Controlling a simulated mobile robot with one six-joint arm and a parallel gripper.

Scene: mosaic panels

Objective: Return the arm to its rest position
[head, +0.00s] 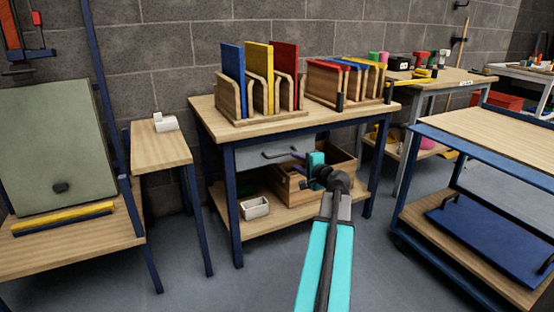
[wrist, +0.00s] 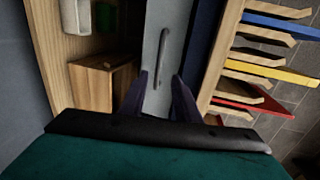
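My arm (head: 325,255), teal with dark joints, reaches forward from the bottom of the head view towards the workbench (head: 213,115). Its end is in front of the bench's grey drawer (head: 250,158), partly hiding the right part of it. The drawer looks shut, with a dark bar handle (head: 280,154). In the wrist view my gripper (wrist: 160,82) shows two dark fingers standing apart with nothing between them. The drawer handle (wrist: 161,55) lies beyond the fingertips, apart from them as far as I can tell.
Upright coloured panels (head: 258,80) stand in wooden racks on the bench. A wooden crate (head: 289,190) and a white bin (head: 256,208) sit on its lower shelf. A blue-framed cart (head: 480,130) stands at right, a narrow table (head: 160,150) at left. Open floor (head: 225,285) lies in front.

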